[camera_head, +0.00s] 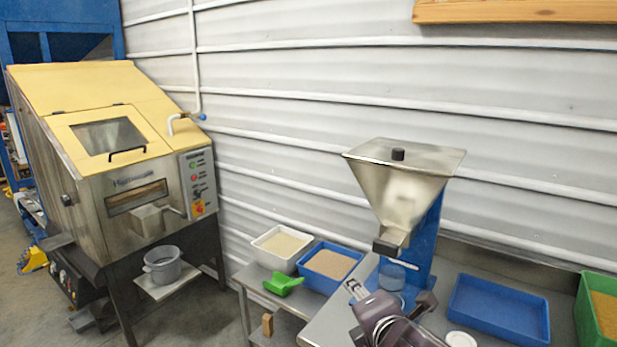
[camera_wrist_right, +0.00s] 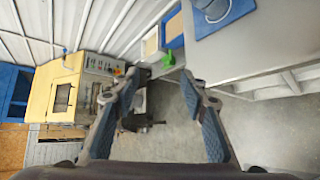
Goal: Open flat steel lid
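The flat steel lid (camera_head: 432,157) lies on top of a steel funnel hopper (camera_head: 399,201) and looks closed. A black knob (camera_head: 398,154) stands near its middle. My right gripper (camera_head: 388,292) shows at the bottom of the head view, in front of and below the hopper, well clear of the lid. In the right wrist view my right gripper (camera_wrist_right: 160,82) has its fingers spread with nothing between them. The lid does not show in that view. My left gripper is in neither view.
The hopper's blue stand (camera_head: 424,240) is on a grey bench beside a blue tray (camera_head: 499,308) and a green bin (camera_head: 596,308). A white tub (camera_head: 281,248), another blue tray (camera_head: 329,263) and a green scoop (camera_head: 283,284) stand left. A yellow-topped machine (camera_head: 120,150) is far left.

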